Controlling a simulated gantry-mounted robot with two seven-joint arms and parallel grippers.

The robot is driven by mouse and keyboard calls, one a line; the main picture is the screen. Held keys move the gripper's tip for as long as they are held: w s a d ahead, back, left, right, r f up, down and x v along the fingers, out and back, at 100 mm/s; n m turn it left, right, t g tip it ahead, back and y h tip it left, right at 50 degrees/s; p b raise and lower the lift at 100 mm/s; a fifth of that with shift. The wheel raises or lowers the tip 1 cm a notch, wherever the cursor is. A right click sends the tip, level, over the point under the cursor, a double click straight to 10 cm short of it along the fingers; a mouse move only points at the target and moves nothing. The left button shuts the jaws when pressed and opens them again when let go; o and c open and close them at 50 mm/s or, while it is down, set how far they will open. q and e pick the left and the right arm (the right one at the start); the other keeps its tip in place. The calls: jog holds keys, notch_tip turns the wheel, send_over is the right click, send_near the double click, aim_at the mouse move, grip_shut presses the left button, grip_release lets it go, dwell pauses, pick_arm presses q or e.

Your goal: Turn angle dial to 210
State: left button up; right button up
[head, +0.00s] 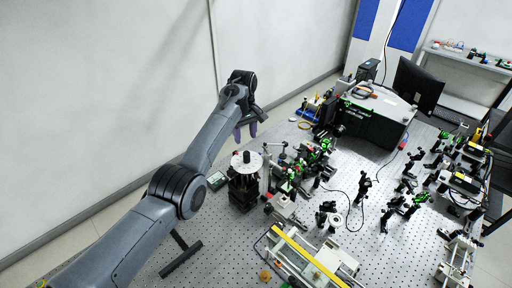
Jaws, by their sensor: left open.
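The angle dial appears to be the round white disc (246,163) on a dark stand, near the left edge of the bench. A small red spot shows near its centre; its scale marks are too small to read. My left gripper (245,132) comes in from the left, with its purple fingertips pointing down. It is open and empty, and in the picture its fingertips are just above the far side of the disc, apart from it. My right gripper is out of the picture.
Several optical mounts with green parts (290,180) stand close to the right of the disc. A yellow-barred rail (310,257) lies at the front. A black box (370,120) and a monitor (418,82) stand at the back. The perforated bench top (225,245) is mostly clear at front left.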

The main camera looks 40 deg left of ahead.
aim_at(246, 153)
pick_arm(q)
jog(key=shift+w, duration=0.3)
jog(key=shift+f, duration=0.35)
notch_tip(246, 153, down, 9)
jog(key=shift+s+r+p, duration=0.15)
jog(key=shift+p, duration=0.5)
jog(key=shift+f, duration=0.65)
grip_shut()
jog(key=shift+m, duration=0.3)
